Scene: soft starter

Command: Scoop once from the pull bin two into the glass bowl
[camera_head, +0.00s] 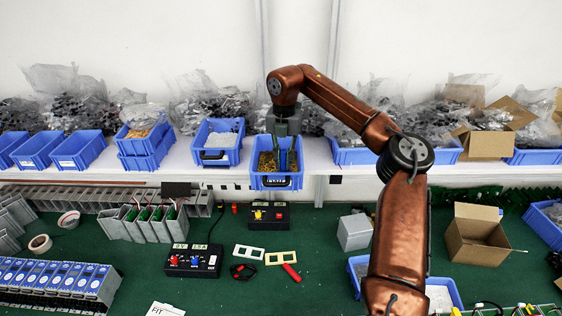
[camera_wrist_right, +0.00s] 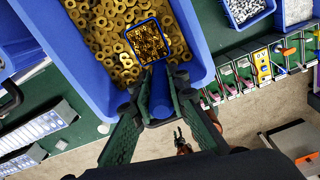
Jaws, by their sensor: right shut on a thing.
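A blue bin (camera_head: 276,182) with brass nuts stands at the shelf's front edge in the head view. It fills the upper left of the wrist view (camera_wrist_right: 207,62), with loose nuts (camera_wrist_right: 97,42) inside. My right gripper (camera_head: 284,142) points down over this bin. It is shut on the blue handle of a scoop (camera_wrist_right: 160,92). The scoop's square head is inside the bin's outline and holds brass nuts (camera_wrist_right: 149,40). I cannot tell whether it touches the loose nuts. My left gripper is not in view.
An open cardboard box (camera_head: 477,240) stands at right. My right arm covers part of the bench.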

